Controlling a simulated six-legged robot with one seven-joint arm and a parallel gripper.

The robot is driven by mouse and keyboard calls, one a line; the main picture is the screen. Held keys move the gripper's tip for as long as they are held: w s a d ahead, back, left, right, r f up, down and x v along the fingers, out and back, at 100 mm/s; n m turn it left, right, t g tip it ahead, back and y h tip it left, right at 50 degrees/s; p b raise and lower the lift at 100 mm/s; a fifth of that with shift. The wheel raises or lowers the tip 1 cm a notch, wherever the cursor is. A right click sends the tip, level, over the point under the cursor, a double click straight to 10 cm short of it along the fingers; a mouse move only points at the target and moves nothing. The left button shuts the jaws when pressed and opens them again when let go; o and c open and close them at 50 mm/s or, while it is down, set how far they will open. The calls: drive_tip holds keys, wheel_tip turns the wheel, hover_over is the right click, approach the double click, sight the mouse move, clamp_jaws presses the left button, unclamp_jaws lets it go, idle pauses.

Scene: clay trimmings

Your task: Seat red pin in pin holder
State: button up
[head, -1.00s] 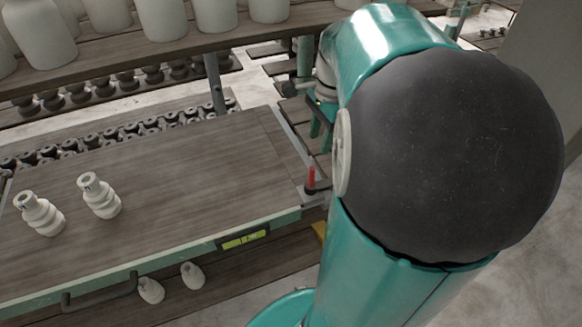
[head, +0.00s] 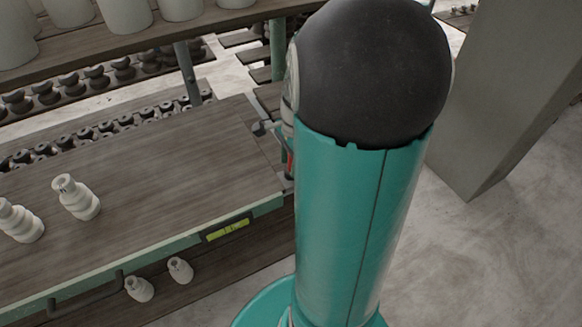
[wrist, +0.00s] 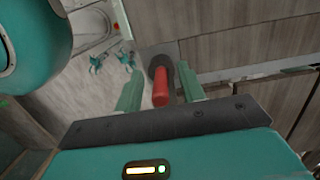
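The red pin (wrist: 160,88) stands out from a dark round collar (wrist: 154,66), which looks like the pin holder, on a grey plate. How deep the pin sits in it I cannot tell. My gripper (wrist: 160,90) is open, with one green finger on each side of the pin and a gap visible at each side. In the head view a sliver of the red pin (head: 290,163) shows at the right end of the table, and my arm covers most of that corner, the holder and my fingers.
The wooden table (head: 180,165) carries two pale ribbed insulators (head: 76,197) at its left. A yellow-green level (head: 227,230) is on its front edge. A shelf of white pots (head: 125,14) stands behind. A grey pillar (head: 505,95) rises at the right, with clear floor in front.

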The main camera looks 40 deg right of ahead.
drive_tip(key=shift+f, duration=0.2)
clamp_jaws()
drive_tip(key=shift+r, duration=0.1)
